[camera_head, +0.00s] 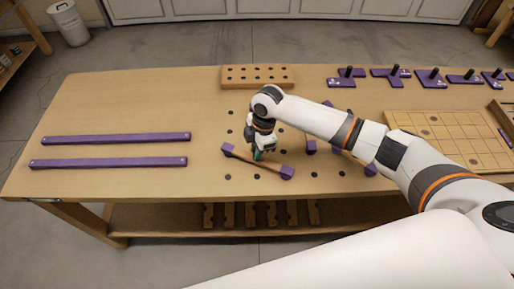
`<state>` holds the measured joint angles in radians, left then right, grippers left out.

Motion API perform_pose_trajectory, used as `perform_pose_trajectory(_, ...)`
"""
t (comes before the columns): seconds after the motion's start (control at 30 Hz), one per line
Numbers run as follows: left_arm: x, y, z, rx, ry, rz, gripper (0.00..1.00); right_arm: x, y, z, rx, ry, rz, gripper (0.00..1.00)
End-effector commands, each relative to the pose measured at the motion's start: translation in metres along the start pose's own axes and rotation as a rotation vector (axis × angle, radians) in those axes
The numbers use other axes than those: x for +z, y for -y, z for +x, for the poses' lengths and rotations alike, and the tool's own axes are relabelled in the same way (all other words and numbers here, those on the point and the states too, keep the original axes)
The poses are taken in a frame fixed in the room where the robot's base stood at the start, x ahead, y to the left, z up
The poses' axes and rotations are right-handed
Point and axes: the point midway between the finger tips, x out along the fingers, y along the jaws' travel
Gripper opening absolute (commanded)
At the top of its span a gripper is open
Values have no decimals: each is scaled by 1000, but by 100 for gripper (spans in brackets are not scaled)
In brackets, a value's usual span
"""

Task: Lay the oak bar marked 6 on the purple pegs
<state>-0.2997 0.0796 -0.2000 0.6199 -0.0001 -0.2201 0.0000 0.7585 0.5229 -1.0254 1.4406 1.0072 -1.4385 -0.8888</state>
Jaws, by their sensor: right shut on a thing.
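An oak bar (262,164) lies at a slant between two purple pieces, one at its left end (228,149) and one at its right end (287,173). I cannot read a number on it, nor tell whether the bar rests on the purple pieces or hangs just above. My right gripper (258,155) is over the middle of the bar, pointing down and shut on it. The fingertips are small and partly hidden by the wrist. More purple pieces (310,147) show to the right, partly behind my arm. My left gripper is out of view.
Two long purple bars (116,138) (108,162) lie at the left of the bench (130,95). A wooden block with holes (257,77) stands at the back. Several purple pieces with dark handles (433,78) line the back right. A gridded wooden board (450,132) lies at the right.

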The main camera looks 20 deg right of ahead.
Motion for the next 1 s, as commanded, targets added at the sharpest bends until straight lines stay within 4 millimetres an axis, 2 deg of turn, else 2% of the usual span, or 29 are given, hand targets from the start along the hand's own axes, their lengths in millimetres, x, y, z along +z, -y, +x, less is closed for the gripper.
perform_pose_trajectory(0.93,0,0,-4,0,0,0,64,0,0,1,0,0,0,0)
perform_pose_trajectory(0.97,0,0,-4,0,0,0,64,0,0,1,0,0,0,22)
perform_pose_trajectory(1.0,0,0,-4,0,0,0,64,0,0,1,0,0,0,29)
